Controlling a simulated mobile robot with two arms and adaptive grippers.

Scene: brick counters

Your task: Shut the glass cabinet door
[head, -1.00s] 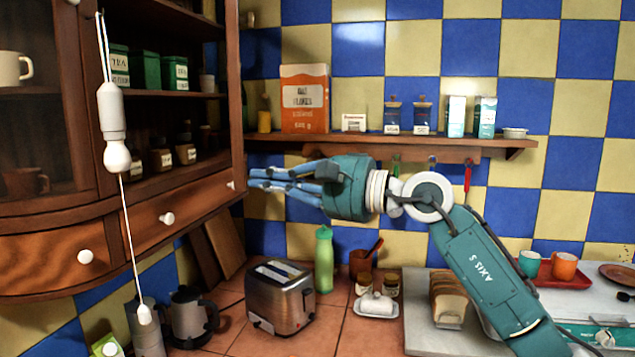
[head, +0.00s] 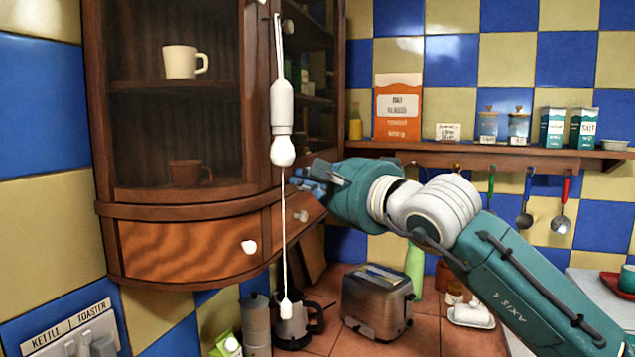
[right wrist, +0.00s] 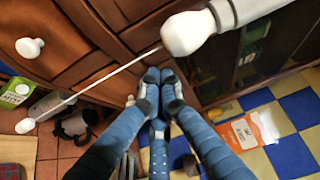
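The brown wooden wall cabinet (head: 180,209) has a curved left glass section with a cream mug (head: 185,61) and a brown cup (head: 189,173) behind it. The cabinet's right section (head: 318,120) is dark and foreshortened, with dim tins on its shelves. I cannot tell how far its door stands from the frame. My right gripper (head: 305,178) is at the cabinet's lower right front, by the small drawer. In the right wrist view its blue fingers (right wrist: 157,82) come together at the tips with nothing seen between them. Contact with the cabinet is unclear. My left gripper is out of view.
A white pull cord with a bulb-shaped end (head: 283,150) hangs in front of the cabinet, close to my fingers. A wall shelf (head: 480,152) runs right of the cabinet.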

